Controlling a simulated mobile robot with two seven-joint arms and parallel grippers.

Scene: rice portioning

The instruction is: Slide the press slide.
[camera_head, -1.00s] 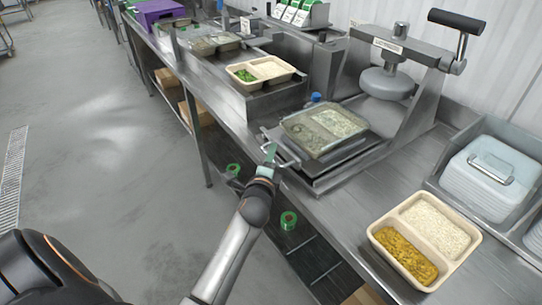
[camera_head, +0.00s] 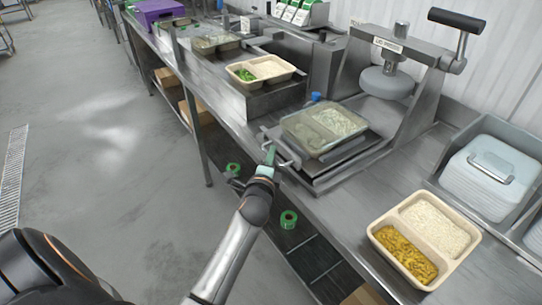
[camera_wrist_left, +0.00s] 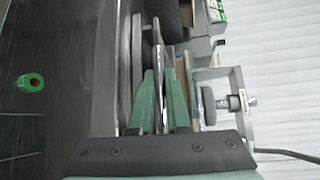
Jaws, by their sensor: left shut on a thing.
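The press slide (camera_head: 345,154) is a flat metal plate on the bench, pulled out in front of the press. A metal bar handle (camera_head: 288,163) sits at its front left edge. A tray under a clear film or lid (camera_head: 325,127) rests on the slide. The press (camera_head: 400,62) has a round grey pressing head (camera_head: 387,82) and a black-gripped lever (camera_head: 455,22), behind the slide. My left gripper (camera_head: 269,155) is shut on the handle. In the left wrist view its green fingers (camera_wrist_left: 163,95) close around a thin metal part. My right gripper is out of view.
A tray of rice and yellow food (camera_head: 420,238) stands at the bench's front right, near stacked lids (camera_head: 492,170). Another food tray (camera_head: 260,70) stands on a raised metal unit behind left. Green tape rolls (camera_head: 289,219) lie below the bench. The floor at left is clear.

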